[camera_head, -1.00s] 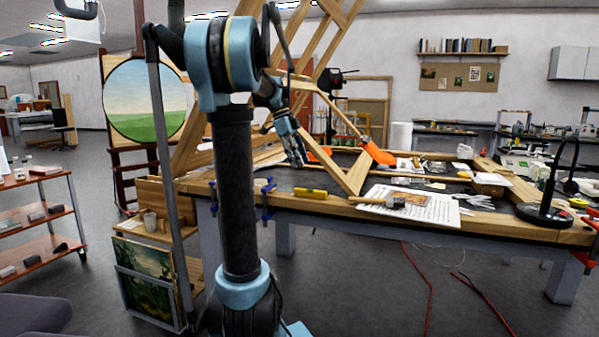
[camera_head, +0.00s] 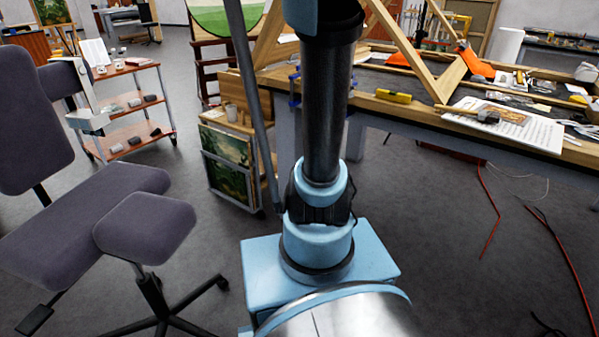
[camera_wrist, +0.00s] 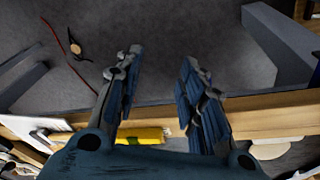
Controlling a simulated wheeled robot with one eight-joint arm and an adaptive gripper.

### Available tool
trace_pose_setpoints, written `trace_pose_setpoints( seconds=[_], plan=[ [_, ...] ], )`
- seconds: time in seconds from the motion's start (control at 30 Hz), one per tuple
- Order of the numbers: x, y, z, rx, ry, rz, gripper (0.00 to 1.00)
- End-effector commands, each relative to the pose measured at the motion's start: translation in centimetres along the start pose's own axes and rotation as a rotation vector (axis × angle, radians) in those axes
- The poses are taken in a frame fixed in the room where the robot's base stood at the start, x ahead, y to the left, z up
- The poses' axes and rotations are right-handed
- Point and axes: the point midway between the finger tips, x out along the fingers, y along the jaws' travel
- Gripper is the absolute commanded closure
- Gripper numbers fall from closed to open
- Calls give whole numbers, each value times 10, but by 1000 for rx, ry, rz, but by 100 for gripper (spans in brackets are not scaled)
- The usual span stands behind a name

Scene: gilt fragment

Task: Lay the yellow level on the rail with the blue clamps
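The yellow level (camera_head: 393,96) lies on the worktable near its front edge. It also shows in the wrist view (camera_wrist: 142,136), partly hidden by my gripper's palm and left finger. The wooden rail (camera_head: 362,101) runs along the table's front edge, and in the wrist view it crosses below the middle (camera_wrist: 272,108). The blue clamps (camera_head: 294,90) sit on the rail's left end, partly behind my arm. My gripper (camera_wrist: 157,78) is open, with nothing between its fingers, above the table's front edge.
A wooden frame (camera_head: 412,50) stands on the table right of the level. A brush (camera_head: 485,115) lies on a printed sheet (camera_head: 525,128). A grey kneeling chair (camera_head: 145,225) and shelf cart (camera_head: 125,103) stand left. Red cables (camera_head: 489,205) lie on the floor.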

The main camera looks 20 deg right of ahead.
Motion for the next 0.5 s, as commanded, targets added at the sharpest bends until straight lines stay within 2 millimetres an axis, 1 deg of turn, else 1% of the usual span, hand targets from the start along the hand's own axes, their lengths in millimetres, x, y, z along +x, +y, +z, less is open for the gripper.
trace_pose_setpoints(
  seconds=[0.03,0.1,0.27,0.5],
  plan=[
    [8,5,17,-79,-4,-20,64],
    [19,10,36,-193,-6,-47,64],
    [46,24,80,-449,-7,-110,64],
    [92,47,139,-832,12,-208,64]
  ],
)
